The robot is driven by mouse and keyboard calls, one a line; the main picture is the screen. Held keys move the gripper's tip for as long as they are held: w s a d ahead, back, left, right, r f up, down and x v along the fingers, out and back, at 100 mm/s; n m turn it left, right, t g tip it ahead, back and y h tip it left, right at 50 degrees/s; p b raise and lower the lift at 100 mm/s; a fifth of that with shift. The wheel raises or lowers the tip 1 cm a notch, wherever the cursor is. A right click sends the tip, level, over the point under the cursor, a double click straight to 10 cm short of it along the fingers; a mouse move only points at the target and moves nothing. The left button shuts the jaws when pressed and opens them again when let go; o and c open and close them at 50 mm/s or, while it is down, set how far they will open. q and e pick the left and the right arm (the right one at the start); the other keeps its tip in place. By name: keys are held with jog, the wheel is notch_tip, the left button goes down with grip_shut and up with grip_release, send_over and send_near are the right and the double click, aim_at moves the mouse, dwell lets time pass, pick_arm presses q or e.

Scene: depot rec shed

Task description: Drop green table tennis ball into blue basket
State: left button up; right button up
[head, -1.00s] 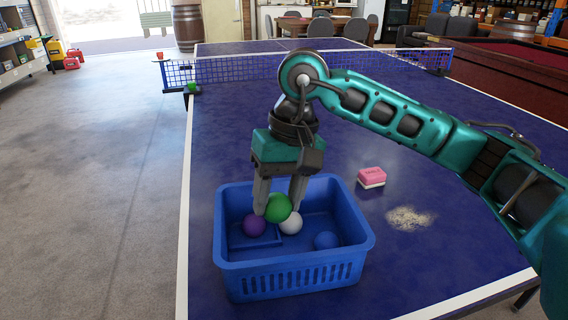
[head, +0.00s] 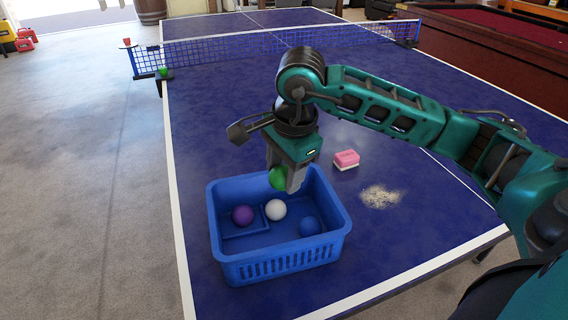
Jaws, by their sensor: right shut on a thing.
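The blue basket (head: 281,268) stands on the blue table. A purple ball (head: 242,215), a white ball (head: 276,210) and a blue ball (head: 309,226) lie inside it. My right gripper (head: 286,181) points down over the back part of the basket. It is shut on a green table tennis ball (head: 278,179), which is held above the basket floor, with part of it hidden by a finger. My left gripper is not in view.
A pink and white eraser-like block (head: 346,158) and a pale powdery patch (head: 380,197) are on the table right of the basket. A net (head: 240,48) crosses the table behind. Another small green ball-like thing (head: 163,72) is by the left net post.

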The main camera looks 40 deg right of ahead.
aim_at(284, 187)
notch_tip(284, 187, down, 4)
jog(key=shift+f+b, duration=0.15)
jog(key=shift+b, duration=1)
jog(key=shift+f, duration=0.45)
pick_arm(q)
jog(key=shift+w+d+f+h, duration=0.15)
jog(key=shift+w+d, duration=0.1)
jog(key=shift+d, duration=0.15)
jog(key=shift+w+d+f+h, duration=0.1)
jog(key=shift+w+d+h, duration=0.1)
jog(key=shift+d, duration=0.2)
pick_arm(e)
jog(key=o, duration=1.1)
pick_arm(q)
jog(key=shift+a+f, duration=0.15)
pick_arm(e)
jog(key=shift+r, duration=0.15)
